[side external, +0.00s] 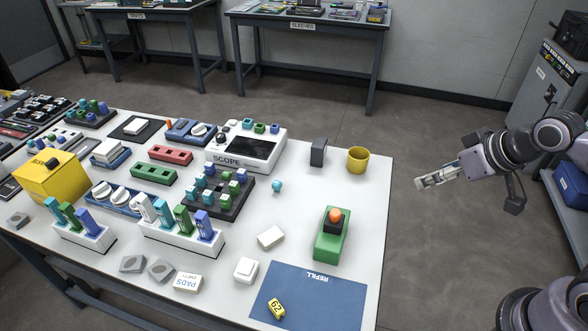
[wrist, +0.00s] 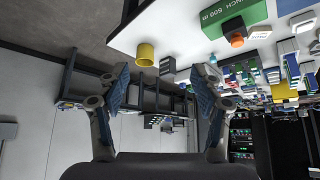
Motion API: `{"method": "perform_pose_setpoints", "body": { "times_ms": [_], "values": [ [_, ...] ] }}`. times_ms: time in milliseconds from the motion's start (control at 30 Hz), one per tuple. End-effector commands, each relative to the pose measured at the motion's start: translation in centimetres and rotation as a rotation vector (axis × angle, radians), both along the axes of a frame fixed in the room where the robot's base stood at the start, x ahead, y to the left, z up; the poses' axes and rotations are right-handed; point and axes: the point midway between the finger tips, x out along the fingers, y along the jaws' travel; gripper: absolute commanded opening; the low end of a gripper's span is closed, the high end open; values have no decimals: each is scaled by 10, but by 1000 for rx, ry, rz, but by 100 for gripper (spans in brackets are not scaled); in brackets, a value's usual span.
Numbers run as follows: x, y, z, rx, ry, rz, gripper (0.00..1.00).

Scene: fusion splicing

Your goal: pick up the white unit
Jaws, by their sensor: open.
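Several white items could be the white unit. A small white block (side external: 271,237) lies near the table's middle front. A stacked white block (side external: 246,269) sits nearer the front edge. A white PADS box (side external: 188,283) is to its left. A large white SCOPE unit (side external: 223,156) with a dark screen stands at the back. My gripper (side external: 425,182) is off the table's right side, apart from all of these, open and empty. In the wrist view my gripper (wrist: 161,76) shows spread fingers with nothing between them.
A yellow cup (side external: 358,160) and a dark grey block (side external: 318,152) stand at the back right. A green block with an orange knob (side external: 331,236) stands near the right edge. A blue REFILL mat (side external: 315,296) bears a yellow 62 tag (side external: 276,308). The left half is crowded.

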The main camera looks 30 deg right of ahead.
Motion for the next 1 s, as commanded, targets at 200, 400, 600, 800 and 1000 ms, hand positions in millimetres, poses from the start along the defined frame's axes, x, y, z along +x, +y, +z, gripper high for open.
{"method": "perform_pose_setpoints", "body": {
  "times_ms": [200,400,600,800,1000],
  "values": [
    [13,13,9,44,33,-22,66],
    [44,52,23,146,129,-100,66],
    [76,100,27,227,239,-199,66],
    [102,157,19,276,346,-310,66],
    [120,220,-1,296,442,-434,66]
  ]
}}
